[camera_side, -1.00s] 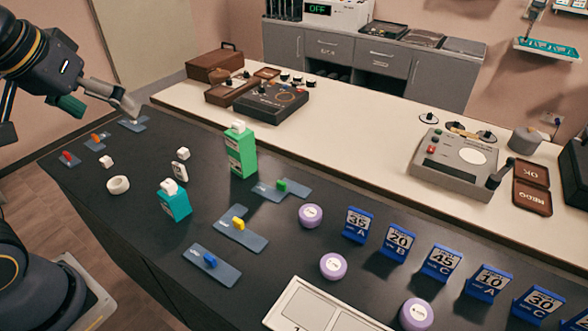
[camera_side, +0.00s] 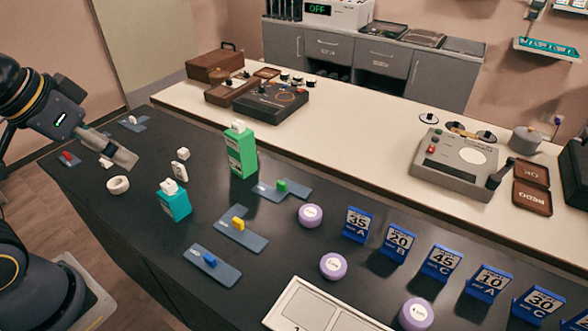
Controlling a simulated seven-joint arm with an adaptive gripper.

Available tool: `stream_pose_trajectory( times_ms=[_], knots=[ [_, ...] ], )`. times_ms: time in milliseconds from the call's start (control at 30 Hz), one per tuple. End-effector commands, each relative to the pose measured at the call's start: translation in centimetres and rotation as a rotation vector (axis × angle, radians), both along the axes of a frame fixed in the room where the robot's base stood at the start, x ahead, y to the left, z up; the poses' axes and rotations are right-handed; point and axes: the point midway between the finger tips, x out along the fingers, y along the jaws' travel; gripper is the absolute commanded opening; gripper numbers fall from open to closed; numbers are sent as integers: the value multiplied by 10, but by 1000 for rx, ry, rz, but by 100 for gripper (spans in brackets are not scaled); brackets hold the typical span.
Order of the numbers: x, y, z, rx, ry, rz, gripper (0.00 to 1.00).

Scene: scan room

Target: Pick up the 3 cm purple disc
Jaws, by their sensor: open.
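Three purple discs with white labelled tops lie on the dark table. One purple disc (camera_side: 311,215) is farthest back, a second purple disc (camera_side: 333,266) is in front of it, and a third purple disc (camera_side: 416,314) is at the bottom edge. The size print on their labels is too small to read, so I cannot tell which is 3 cm. My gripper (camera_side: 127,160) is at the left, above the table's left end and well away from the discs. It is open with nothing seen in it.
Blue number stands (camera_side: 357,225) line the right side, close to the discs. A white tray (camera_side: 300,298) is at the front. A teal box (camera_side: 174,203), a green box (camera_side: 241,152) and grey plates with coloured tabs (camera_side: 229,243) stand between my gripper and the discs.

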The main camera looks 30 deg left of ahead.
Motion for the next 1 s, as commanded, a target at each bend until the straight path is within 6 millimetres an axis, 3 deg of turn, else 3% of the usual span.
stream_pose_trajectory(
  times_ms=[267, 433, 600, 733, 867, 1000],
  knots=[
    [0, 0, 0, 1, -1, -2, 95],
    [23, 0, 35, 13, -76, -11, 95],
    [92, -13, 71, 32, -77, -69, 95],
    [156, -34, 72, 41, -36, -132, 95],
    [220, -65, 47, 48, 27, -199, 95],
    [276, -104, -9, 52, 115, -271, 95]
  ],
)
